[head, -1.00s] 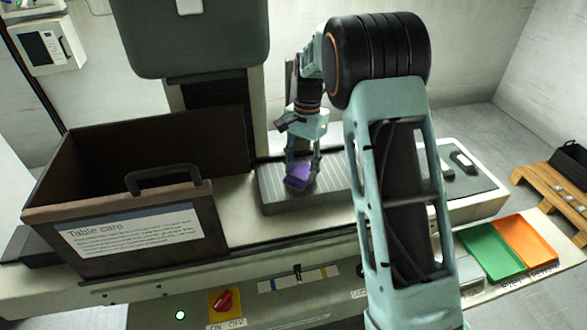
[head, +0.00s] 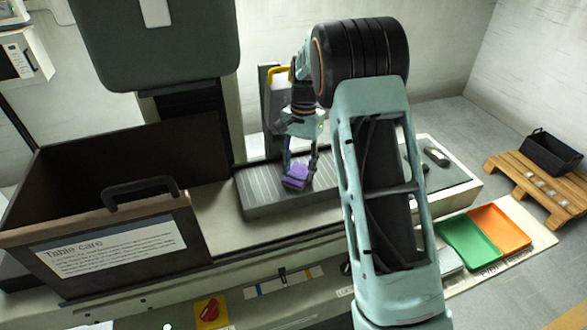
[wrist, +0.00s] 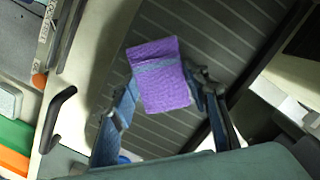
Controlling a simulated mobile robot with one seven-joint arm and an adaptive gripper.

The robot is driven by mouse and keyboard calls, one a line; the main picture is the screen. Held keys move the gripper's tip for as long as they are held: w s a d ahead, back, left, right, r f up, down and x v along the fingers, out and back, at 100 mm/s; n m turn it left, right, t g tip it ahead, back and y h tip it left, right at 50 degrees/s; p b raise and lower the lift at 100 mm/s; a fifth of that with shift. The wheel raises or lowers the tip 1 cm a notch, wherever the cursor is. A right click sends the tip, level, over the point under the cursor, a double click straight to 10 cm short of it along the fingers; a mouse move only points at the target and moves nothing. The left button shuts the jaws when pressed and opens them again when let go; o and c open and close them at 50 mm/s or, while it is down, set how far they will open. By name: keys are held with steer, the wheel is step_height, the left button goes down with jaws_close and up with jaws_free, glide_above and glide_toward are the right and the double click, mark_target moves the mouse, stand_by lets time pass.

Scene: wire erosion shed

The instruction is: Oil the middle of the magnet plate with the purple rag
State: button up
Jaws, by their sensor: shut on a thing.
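The purple rag (head: 297,175) is a folded pad with a paler stripe across it. My gripper (head: 299,168) is shut on it, and the wrist view shows the rag (wrist: 160,82) between the two fingers. The magnet plate (head: 262,198) is a grey slab with pale parallel lines across its top. The rag is over the plate, near its middle in the head view. The striped plate (wrist: 125,130) fills the background behind the rag in the wrist view. I cannot tell whether the rag touches the plate. My arm hides the plate's right part in the head view.
A large dark open box (head: 110,245) labelled "Table care" stands left of the plate. Green (head: 468,243) and orange (head: 500,228) trays lie at right. A wooden pallet (head: 530,185) with a black bin is farther right. A red switch (head: 208,310) is at the front.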

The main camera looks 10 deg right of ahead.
steer(key=shift+w+d+p, duration=0.2)
steer(key=shift+d, duration=0.85)
steer(key=shift+w+d+p, duration=0.2)
steer(key=shift+d+p, duration=0.05)
steer(key=shift+d, duration=0.75)
steer(key=shift+w+d+p, duration=0.2)
steer(key=shift+d, duration=0.85)
steer(key=shift+r, duration=0.1)
steer(key=shift+a, duration=0.15)
